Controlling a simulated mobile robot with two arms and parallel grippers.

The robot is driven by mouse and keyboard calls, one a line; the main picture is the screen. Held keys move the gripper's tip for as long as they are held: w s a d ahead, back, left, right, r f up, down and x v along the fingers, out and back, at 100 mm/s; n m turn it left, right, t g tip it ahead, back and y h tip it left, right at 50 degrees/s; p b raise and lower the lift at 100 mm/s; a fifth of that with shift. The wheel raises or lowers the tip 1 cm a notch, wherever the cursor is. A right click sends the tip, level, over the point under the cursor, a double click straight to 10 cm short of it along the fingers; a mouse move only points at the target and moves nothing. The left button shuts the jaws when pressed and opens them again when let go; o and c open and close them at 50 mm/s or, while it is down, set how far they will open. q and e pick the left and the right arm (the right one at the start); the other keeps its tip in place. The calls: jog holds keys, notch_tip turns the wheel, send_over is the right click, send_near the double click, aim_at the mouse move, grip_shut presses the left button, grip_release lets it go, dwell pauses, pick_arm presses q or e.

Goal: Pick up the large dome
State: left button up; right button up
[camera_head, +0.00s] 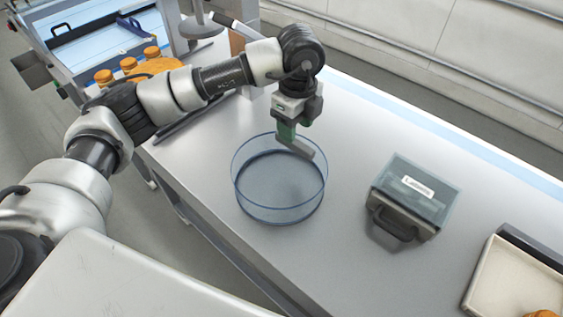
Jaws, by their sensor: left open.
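A clear, round, glassy vessel with blue-tinted edges (280,205), which I take to be the large dome, stands on the grey worktop. It looks like a short, wide cylinder. My left gripper (297,148) points down at its far rim, a little right of the middle. The gripper is open, with green and grey parts at its fingers. It overlaps the rim in the head view; I cannot tell whether it touches it. Nothing shows held in it. My right gripper is not in view.
A clear-lidded box with a white label and dark handle (398,222) stands right of the vessel. A pale tray (510,285) lies at the lower right. Orange-capped items (130,64) sit at the upper left. The worktop between vessel and box is clear.

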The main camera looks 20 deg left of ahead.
aim_at(279, 171)
pick_arm(q)
notch_tip(279, 171, down, 4)
jog(key=shift+f+p, duration=0.2)
jog(key=shift+p, duration=1)
jog(key=shift+f, duration=0.2)
jog(key=shift+f, duration=0.2)
jog(key=c, duration=0.9)
grip_shut()
jog(key=shift+r, duration=0.15)
